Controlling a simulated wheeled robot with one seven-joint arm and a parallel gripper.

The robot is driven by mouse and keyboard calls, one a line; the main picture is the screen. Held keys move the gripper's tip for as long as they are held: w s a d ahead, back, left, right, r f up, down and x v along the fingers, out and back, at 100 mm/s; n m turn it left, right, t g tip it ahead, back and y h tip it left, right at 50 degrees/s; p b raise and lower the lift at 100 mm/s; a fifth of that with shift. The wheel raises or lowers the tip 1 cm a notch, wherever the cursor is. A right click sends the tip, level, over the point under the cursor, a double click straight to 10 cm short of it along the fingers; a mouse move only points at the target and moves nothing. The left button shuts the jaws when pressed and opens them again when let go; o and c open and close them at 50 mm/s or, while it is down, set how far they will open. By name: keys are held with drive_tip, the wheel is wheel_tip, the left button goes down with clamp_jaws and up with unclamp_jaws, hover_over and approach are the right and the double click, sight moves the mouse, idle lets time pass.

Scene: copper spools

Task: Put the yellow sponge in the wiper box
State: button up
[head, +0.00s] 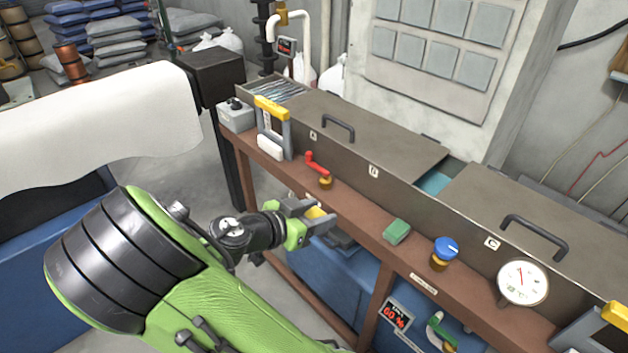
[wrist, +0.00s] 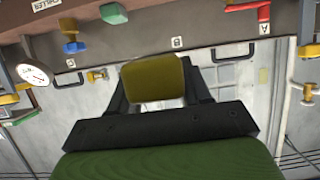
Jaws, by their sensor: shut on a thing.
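My gripper (head: 308,214) is shut on the yellow sponge (head: 315,212), out in front of the brown ledge of the bench. In the wrist view the sponge (wrist: 153,80) is a dull yellow block between the dark fingers. A long grey metal trough (head: 400,178) behind the ledge has flat lids with black handles and tags A, B and C. A gap between two lids shows blue-green inside (head: 433,183). A small grey box (head: 236,115) stands at the ledge's far left end. I cannot tell which of these is the wiper box.
On the ledge stand a red-handled valve (head: 318,165), a green block (head: 396,231), a blue-knobbed valve (head: 444,251) and a round gauge (head: 522,282). A yellow-topped frame (head: 273,125) stands at the left. A blue bin (head: 345,262) is under the ledge.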

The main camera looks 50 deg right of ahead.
drive_tip(key=shift+a, duration=0.15)
drive_tip(key=w+a+f+n+t+y+p, duration=0.1)
drive_tip(key=w+a+f+n+t+y, duration=0.2)
drive_tip(key=w+a+f+n+t, duration=0.35)
drive_tip(key=w+a+f+n+t+y+p, duration=0.1)
drive_tip(key=w+a+f+n+t+y, duration=0.25)
drive_tip(key=w+f+n+t, duration=0.5)
drive_tip(key=w+a+n+y+p, duration=0.1)
drive_tip(key=w+a+n+y, duration=0.1)
drive_tip(key=a, duration=0.4)
drive_tip(key=w+a+n+y+p, duration=0.1)
drive_tip(key=w+a+n+y, duration=0.1)
drive_tip(key=a+y, duration=0.3)
drive_tip(key=shift+w+a+f+n+t, duration=0.3)
drive_tip(key=shift+w+a+n+t, duration=0.15)
drive_tip(key=shift+a, duration=0.65)
